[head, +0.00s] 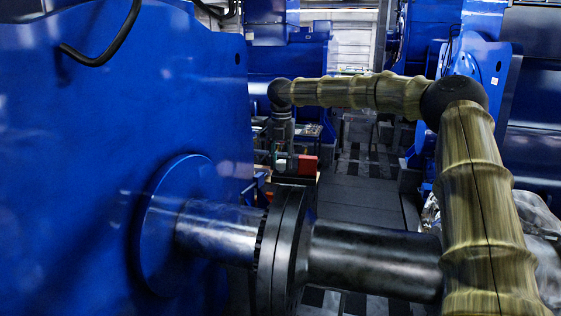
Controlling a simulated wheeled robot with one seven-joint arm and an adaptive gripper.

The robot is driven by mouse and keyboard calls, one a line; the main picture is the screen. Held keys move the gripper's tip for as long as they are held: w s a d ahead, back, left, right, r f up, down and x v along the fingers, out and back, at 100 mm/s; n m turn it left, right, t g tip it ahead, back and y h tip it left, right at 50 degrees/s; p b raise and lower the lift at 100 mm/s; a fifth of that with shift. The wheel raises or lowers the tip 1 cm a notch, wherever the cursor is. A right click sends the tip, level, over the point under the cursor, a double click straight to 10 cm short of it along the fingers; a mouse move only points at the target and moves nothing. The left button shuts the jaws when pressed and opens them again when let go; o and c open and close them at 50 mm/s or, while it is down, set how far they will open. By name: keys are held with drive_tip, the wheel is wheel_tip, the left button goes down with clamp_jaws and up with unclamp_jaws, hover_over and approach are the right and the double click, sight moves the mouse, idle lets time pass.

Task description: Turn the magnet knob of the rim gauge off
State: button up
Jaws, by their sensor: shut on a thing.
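My arm reaches over from the right and bends down at the far side of the coupling. My gripper (283,152) is small in the picture and points down behind the top of the dark coupling flange (290,238). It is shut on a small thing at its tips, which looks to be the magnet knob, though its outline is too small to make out. A red block (305,165) shows just right of the fingertips; it may be part of the rim gauge. I cannot make out the gauge's dial or the knob's setting.
A blue motor housing (90,170) fills the left, with a bright shaft (222,230) running to the coupling. A dark shaft (375,260) continues right. More blue machines (480,60) stand behind. The grey floor (358,200) beyond the shaft is mostly clear.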

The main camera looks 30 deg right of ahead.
sight(282, 161)
idle(0.4)
drive_tip(key=o, duration=1)
drive_tip(key=shift+o, duration=0.2)
drive_tip(key=shift+r, duration=0.1)
wheel_tip(282, 161, up, 12)
drive_tip(key=shift+d, duration=0.1)
